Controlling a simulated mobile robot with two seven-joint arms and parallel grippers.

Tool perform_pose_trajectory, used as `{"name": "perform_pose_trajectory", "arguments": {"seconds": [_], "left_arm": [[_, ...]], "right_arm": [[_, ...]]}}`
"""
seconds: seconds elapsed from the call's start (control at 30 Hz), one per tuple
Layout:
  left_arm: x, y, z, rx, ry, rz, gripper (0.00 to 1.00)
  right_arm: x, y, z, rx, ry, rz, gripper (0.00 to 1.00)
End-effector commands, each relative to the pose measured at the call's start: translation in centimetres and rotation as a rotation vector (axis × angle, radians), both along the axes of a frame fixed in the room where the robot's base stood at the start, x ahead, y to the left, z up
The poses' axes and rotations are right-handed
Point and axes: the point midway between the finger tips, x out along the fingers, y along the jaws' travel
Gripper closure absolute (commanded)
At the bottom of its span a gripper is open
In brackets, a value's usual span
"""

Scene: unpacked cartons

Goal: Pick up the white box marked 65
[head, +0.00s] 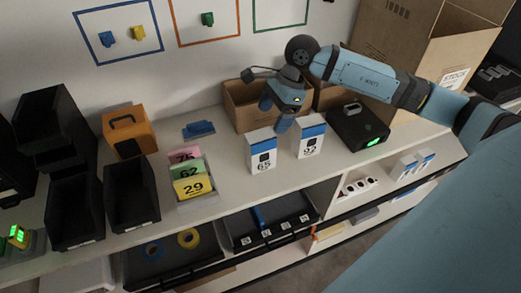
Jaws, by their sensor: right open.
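The white box marked 65 (262,160) stands upright on the light shelf top, with a blue top band and a dark picture above its number. A similar white box marked 92 (310,143) stands just to its right. My right gripper (274,113) is open, with its fingers pointing down above and behind the two boxes. Nothing shows between its fingers, and it looks apart from the box marked 65. My left gripper is not in view.
An open brown carton (243,112) sits behind the gripper. A black device with a green light (358,128) is at the right. Coloured number cards (192,187), black bins (131,196) and an orange box (128,130) are at the left. Bare shelf lies around the box's left side.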

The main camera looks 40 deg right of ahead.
Motion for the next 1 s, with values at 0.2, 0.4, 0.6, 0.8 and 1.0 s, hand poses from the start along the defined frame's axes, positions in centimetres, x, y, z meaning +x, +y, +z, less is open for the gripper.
{"name": "perform_pose_trajectory", "arguments": {"seconds": [0.2,0.4,0.6,0.8,1.0], "left_arm": [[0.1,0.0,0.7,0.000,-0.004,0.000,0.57],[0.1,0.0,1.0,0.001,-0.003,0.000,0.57],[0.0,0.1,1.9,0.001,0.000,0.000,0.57],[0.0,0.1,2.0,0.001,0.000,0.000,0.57],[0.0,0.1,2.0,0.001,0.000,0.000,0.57]], "right_arm": [[0.2,1.5,-3.3,0.003,0.002,0.000,0.17],[0.3,2.1,-4.4,0.004,0.001,0.001,0.17],[0.6,3.7,-6.9,0.006,0.002,-0.001,0.17],[0.8,4.3,-8.6,0.004,0.000,0.000,0.17],[0.8,4.3,-8.7,0.004,-0.001,0.000,0.17]]}}
